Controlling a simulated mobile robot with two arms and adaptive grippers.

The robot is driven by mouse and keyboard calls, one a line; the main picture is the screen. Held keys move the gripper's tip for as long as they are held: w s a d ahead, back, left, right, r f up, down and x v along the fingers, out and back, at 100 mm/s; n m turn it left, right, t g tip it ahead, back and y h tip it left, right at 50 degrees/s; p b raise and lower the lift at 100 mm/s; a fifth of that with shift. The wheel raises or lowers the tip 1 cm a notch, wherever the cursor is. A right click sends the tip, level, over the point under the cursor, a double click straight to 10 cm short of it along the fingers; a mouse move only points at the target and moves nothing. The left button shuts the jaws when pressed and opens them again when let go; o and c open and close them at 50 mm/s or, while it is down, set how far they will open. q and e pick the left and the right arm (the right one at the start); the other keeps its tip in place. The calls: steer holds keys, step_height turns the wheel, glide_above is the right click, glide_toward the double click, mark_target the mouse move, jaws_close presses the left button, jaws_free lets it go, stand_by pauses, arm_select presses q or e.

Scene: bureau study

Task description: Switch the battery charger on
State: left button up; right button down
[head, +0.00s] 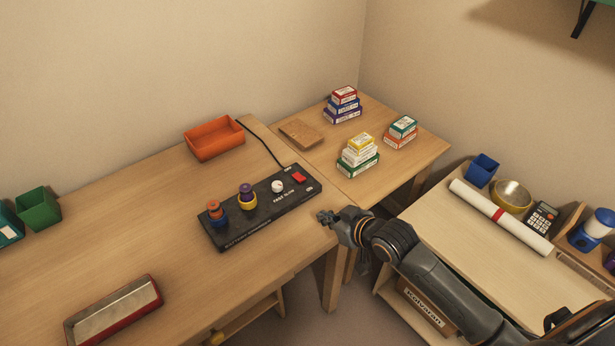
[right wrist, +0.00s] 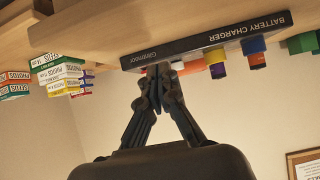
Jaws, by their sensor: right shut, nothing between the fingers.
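The black battery charger (head: 240,230) lies on the desk near its right end. On its top a red rocker switch (head: 299,177) sits at the right end, beside a white knob (head: 278,186). Two colored round pieces stand in it, one purple and yellow (head: 247,196), one orange and blue (head: 216,213). My right gripper (head: 326,216) is shut and empty, in front of the charger's right end and apart from it. The right wrist view shows the charger (right wrist: 210,40) upside down beyond the shut fingertips (right wrist: 157,70), which hide its switch area. My left gripper is out of view.
An orange tray (head: 214,140) stands behind the charger, with a cable running back nearby. Stacked boxes (head: 358,158) stand on the side table to the right. A red-edged case (head: 115,310) lies front left. A lower shelf with a paper roll (head: 500,216) is near my right arm.

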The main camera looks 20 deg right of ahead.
steer(key=w+d+r+t+y, duration=0.1)
steer(key=w+d+r+t, duration=0.1)
steer(key=w+r, duration=0.4)
steer(key=shift+w+d+r, duration=0.25)
steer(key=shift+w+d, duration=0.2)
steer(key=shift+d, duration=0.15)
steer(key=shift+w, duration=0.15)
glide_above(301, 177)
steer(key=s, duration=0.2)
steer(key=f, duration=0.3)
steer(key=shift+d+f, duration=0.25)
steer(key=shift+f, duration=0.15)
steer(key=f, duration=0.2)
steer(key=shift+s+d+f, duration=0.15)
steer(key=shift+s+f, duration=0.3)
steer(key=shift+f, duration=0.5)
steer(key=shift+s+d+f+b, duration=0.15)
steer(key=shift+f+b, duration=0.15)
steer(key=shift+f, duration=0.25)
steer(key=shift+r+p, duration=0.9)
steer(key=shift+r, duration=0.05)
